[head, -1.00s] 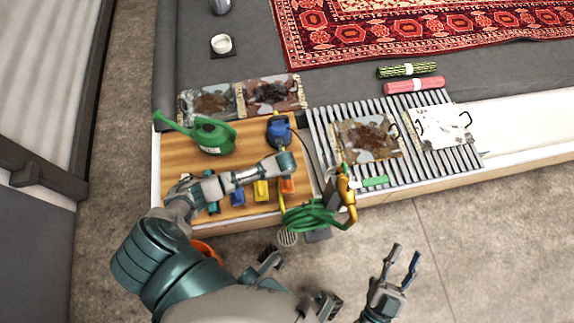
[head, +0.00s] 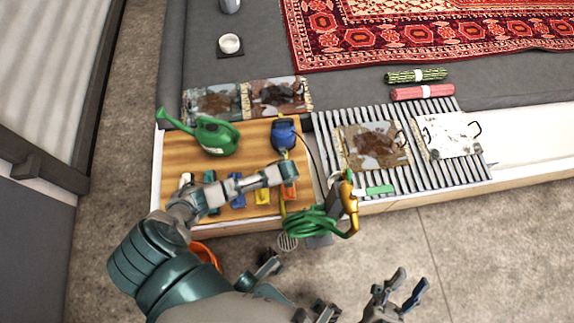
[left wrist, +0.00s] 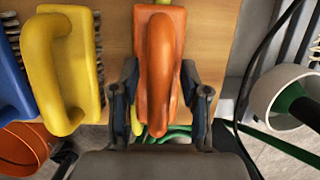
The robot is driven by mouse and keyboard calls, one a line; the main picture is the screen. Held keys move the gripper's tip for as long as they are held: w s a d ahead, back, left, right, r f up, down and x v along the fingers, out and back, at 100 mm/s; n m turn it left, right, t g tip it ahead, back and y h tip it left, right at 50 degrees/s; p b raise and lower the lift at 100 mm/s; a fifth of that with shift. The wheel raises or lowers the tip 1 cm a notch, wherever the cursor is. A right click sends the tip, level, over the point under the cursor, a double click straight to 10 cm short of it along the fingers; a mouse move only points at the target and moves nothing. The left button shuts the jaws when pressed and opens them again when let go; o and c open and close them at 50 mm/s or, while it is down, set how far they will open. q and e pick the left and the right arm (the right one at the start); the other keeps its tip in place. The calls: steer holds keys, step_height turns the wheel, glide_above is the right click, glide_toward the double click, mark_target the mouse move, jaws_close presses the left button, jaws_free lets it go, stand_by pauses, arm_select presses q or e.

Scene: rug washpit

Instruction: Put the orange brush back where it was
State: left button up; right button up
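The orange brush (head: 290,191) is at the right end of the row of brushes at the wooden board's (head: 259,138) front, partly hidden by my left gripper (head: 283,178). In the left wrist view the orange brush (left wrist: 160,60) lies between the two fingers of my left gripper (left wrist: 160,85). The fingers close around its handle with little gap. I cannot tell whether the brush touches the board. The yellow brush (left wrist: 62,70) is just left of it, apart. My right gripper (head: 402,290) is open and empty over the floor at lower right.
A blue brush (head: 237,190) and other brushes continue the row leftward. A green watering can (head: 212,137) and a blue bottle-like item (head: 283,132) stand behind. A green hose coil (head: 308,222) and brass nozzle (head: 350,205) are close right. An orange bucket (head: 205,254) is below.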

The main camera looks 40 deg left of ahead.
arm_select(q)
steer(key=shift+r, duration=0.25)
steer(key=p+v, duration=0.3)
steer(key=v, duration=0.3)
steer(key=shift+r, duration=0.3)
steer(key=p+v, duration=0.2)
steer(key=v, duration=0.3)
steer(key=shift+f, duration=0.1)
steer(key=shift+s+d, duration=0.1)
arm_select(e)
steer(key=w+f+n+g+h, duration=0.1)
steer(key=w+f+g, duration=0.2)
steer(key=f+g, duration=0.7)
steer(key=shift+d+f+g+h, duration=0.15)
steer(key=shift+f+g+h, duration=0.2)
steer(key=shift+f, duration=0.4)
steer(key=shift+w, duration=0.2)
steer(key=shift+s, duration=0.15)
